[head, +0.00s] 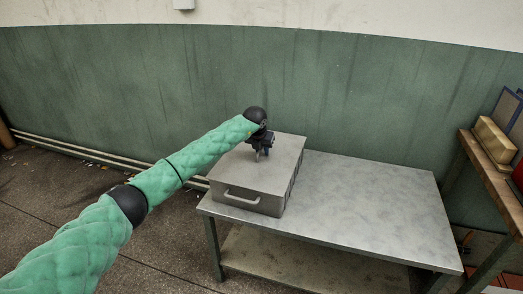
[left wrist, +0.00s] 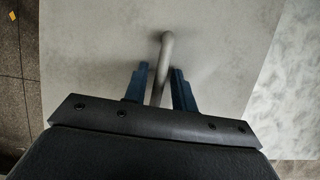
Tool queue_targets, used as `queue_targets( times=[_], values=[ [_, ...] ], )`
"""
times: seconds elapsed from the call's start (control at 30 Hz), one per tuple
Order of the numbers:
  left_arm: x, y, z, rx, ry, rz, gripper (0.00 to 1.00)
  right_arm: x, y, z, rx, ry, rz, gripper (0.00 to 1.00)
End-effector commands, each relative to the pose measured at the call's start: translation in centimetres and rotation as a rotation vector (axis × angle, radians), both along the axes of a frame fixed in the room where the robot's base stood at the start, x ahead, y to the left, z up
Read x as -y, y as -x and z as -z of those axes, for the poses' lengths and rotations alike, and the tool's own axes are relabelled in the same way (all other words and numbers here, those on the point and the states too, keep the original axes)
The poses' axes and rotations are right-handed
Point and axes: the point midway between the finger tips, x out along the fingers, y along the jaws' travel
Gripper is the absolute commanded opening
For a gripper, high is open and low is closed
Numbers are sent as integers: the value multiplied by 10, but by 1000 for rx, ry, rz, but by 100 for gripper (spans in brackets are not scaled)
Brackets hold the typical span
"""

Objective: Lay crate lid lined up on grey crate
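The grey crate (head: 268,207) stands on the left end of the metal table, with a handle on its front. The flat grey crate lid (head: 287,148) lies on top of it, its edges about even with the crate's sides as far as I can see. My left gripper (head: 263,154) is low over the middle of the lid, pointing down. In the left wrist view its fingers (left wrist: 160,84) stand on both sides of the lid's bar handle (left wrist: 166,48), with a gap visible between them and the bar. My right gripper is in neither view.
The metal table (head: 375,205) is bare to the right of the crate, with a lower shelf (head: 300,262) beneath. A wooden bench (head: 487,170) with boxes (head: 494,140) stands at the far right. A green wall is behind.

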Motion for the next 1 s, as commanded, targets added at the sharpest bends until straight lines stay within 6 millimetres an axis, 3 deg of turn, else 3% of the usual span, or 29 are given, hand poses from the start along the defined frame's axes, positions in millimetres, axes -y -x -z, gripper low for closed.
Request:
queue_targets(
  times=[0.17, 0.33, 0.7, 1.0],
  values=[
    [-2, 2, 7, -7, -4, -2, 32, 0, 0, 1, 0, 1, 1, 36],
    [-3, 5, -3, -6, -3, 0, 32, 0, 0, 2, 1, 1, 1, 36],
    [-11, 28, -69, 0, -2, 0, 32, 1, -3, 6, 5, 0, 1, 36],
    [-15, 42, -104, -1, -1, 0, 32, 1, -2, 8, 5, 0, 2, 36]
  ],
)
